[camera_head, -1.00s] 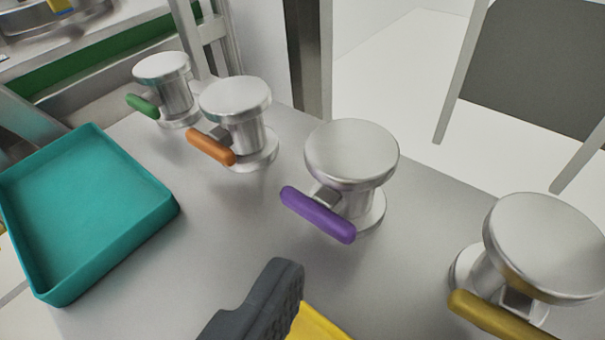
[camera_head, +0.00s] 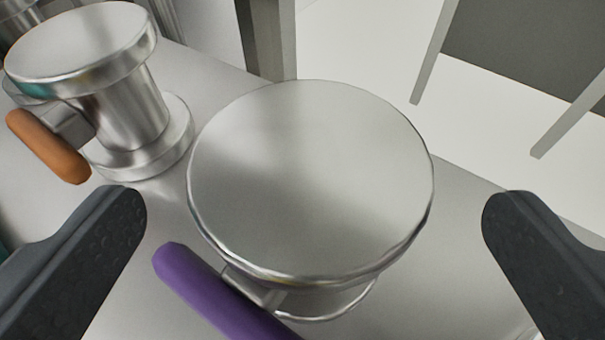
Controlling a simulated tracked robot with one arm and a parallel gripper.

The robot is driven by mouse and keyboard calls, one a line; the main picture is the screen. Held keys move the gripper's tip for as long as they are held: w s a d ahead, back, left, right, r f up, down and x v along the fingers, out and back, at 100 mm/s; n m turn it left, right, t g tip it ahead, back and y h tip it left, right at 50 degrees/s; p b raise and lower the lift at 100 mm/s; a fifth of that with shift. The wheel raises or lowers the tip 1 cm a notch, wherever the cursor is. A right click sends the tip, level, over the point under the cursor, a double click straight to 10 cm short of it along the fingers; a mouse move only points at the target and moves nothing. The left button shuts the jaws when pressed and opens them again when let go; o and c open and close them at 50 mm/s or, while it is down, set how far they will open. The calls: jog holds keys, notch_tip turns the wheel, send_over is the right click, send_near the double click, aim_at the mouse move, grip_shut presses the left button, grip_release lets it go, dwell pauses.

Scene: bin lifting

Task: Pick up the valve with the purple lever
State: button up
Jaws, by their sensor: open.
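The valve with the purple lever (camera_head: 310,180) stands upright on the grey table, close in front of the camera at the middle of the view. Its round metal top hides most of its body. Its purple lever (camera_head: 218,297) sticks out toward the lower left and is cut off by the bottom edge. My gripper (camera_head: 314,205) is open, with one dark finger to the left of the valve and one to the right. I see clear gaps between both fingers and the metal top. Nothing is held.
The valve with the orange lever (camera_head: 125,110) stands close by at the upper left, near my left finger. The grey table (camera_head: 455,190) has bare room to the right. Beyond its far edge are a dark post (camera_head: 268,40) and white floor.

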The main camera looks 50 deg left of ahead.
jog(key=shift+b+x, duration=0.4)
jog(key=shift+x, duration=2.35)
jog(key=shift+w+a, duration=0.2)
jog(key=shift+a, duration=0.1)
jog(key=c, duration=1.6)
jog(key=shift+o, duration=0.2)
notch_tip(320, 180, up, 10)
jog(key=shift+p, duration=0.9)
jog(key=shift+r, duration=0.15)
notch_tip(320, 180, up, 6)
jog(key=p, duration=0.6)
send_over(308, 185)
jog(key=w+a, duration=0.2)
jog(key=shift+s+d, duration=0.2)
jog(key=shift+d, duration=0.05)
jog(key=shift+f, duration=0.2)
